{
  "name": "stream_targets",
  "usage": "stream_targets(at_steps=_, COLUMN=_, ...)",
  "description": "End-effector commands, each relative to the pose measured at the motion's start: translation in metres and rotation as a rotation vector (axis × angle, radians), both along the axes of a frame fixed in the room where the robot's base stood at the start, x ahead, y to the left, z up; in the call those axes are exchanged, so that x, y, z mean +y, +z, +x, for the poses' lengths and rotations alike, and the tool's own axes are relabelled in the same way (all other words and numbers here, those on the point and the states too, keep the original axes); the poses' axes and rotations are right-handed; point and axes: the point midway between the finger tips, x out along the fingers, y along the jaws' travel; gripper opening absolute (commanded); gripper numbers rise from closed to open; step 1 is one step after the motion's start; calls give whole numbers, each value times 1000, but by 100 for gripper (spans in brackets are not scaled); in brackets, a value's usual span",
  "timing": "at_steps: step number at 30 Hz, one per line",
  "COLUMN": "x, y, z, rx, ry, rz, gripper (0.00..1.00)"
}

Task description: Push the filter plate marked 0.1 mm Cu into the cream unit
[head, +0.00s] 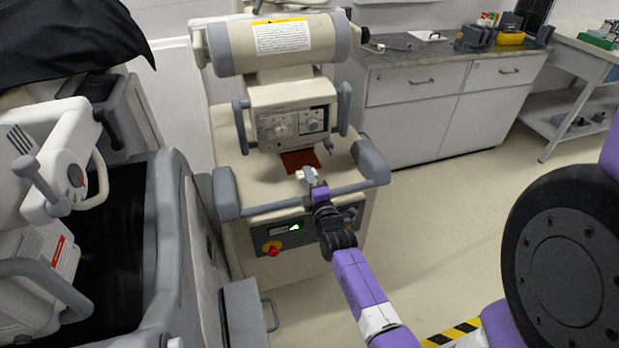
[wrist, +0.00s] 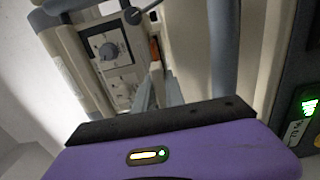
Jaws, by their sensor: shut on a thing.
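The cream unit (head: 292,98) stands in the middle of the head view, with a dialled front panel. A red-brown filter plate (head: 300,160) shows just below the panel, its far edge at or under the housing; I cannot tell how far in it sits. My gripper (head: 307,174) is at the plate's near end, shut on it. In the wrist view, an orange-brown edge of the plate (wrist: 154,50) shows beyond my grey fingers (wrist: 158,92), beside the panel dial (wrist: 109,50). The plate's marking is not readable, and its gripped end is mostly hidden.
A red knob (head: 271,248) and green display sit below. A white-and-grey machine (head: 60,190) with a black cover stands left.

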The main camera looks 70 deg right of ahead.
Motion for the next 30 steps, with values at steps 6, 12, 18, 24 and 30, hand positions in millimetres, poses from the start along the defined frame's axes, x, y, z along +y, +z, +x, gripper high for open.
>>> stream_targets(at_steps=6, x=-4, y=1, z=3, rx=0, ry=0, rz=0, gripper=0)
stream_targets(at_steps=12, x=-8, y=1, z=6, rx=0, ry=-1, rz=0, gripper=0)
stream_targets(at_steps=18, x=-12, y=1, z=8, rx=2, ry=-2, rz=-1, gripper=0)
stream_targets(at_steps=24, x=-15, y=1, z=11, rx=2, ry=-1, rz=-2, gripper=0)
stream_targets(at_steps=30, x=-18, y=1, z=14, rx=1, ry=1, rz=-1, gripper=0)
